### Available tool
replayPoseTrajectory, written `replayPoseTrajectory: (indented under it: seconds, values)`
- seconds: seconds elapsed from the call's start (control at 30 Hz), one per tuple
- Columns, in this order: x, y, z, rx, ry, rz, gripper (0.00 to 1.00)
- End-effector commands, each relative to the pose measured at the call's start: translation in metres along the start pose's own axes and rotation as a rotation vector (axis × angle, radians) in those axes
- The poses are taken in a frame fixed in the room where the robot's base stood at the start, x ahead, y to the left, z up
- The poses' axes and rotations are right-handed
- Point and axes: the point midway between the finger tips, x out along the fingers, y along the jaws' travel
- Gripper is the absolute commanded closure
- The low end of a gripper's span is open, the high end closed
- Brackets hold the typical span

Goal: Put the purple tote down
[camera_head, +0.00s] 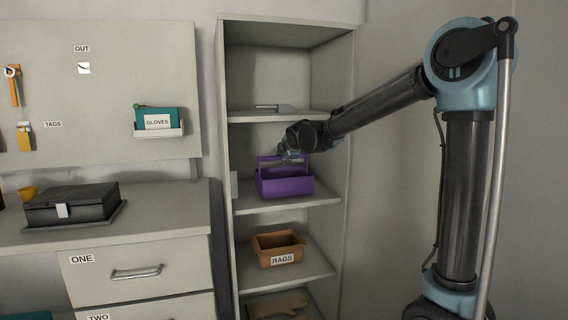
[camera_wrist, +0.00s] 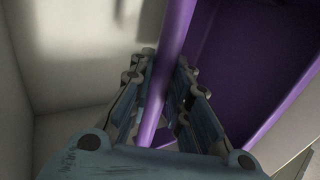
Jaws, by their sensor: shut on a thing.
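The purple tote (camera_head: 286,184) is upright at the middle shelf (camera_head: 300,200) of the open cabinet, with its handle raised. My gripper (camera_head: 291,158) reaches in from the right and is at the tote's handle. In the wrist view the two fingers of my gripper (camera_wrist: 163,90) are shut on the purple handle bar (camera_wrist: 172,45), and the tote's purple inside (camera_wrist: 240,60) lies to the right. The tote's underside is very close to the shelf; I cannot tell whether it touches.
A brown RAGS bin (camera_head: 279,249) stands on the shelf below, and gloves (camera_head: 278,306) lie lower still. A flat grey object (camera_head: 274,108) lies on the shelf above. The cabinet door (camera_head: 400,190) stands open at right. A black box (camera_head: 72,204) sits on the counter at left.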

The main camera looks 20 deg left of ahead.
Motion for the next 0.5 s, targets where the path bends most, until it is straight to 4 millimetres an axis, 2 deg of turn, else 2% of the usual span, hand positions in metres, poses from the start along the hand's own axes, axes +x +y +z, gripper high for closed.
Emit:
replayPoseTrajectory:
  seconds: [0.13,0.43,0.47,0.5]
  values:
    - [0.0058,-0.0090,-0.0002,0.000,0.000,0.001,1.00]
    - [0.0065,-0.0104,-0.0002,0.000,0.000,0.000,1.00]
    - [0.0066,-0.0108,-0.0002,0.000,0.000,0.000,0.78]
    - [0.0066,-0.0107,-0.0002,0.000,0.000,0.000,0.69]
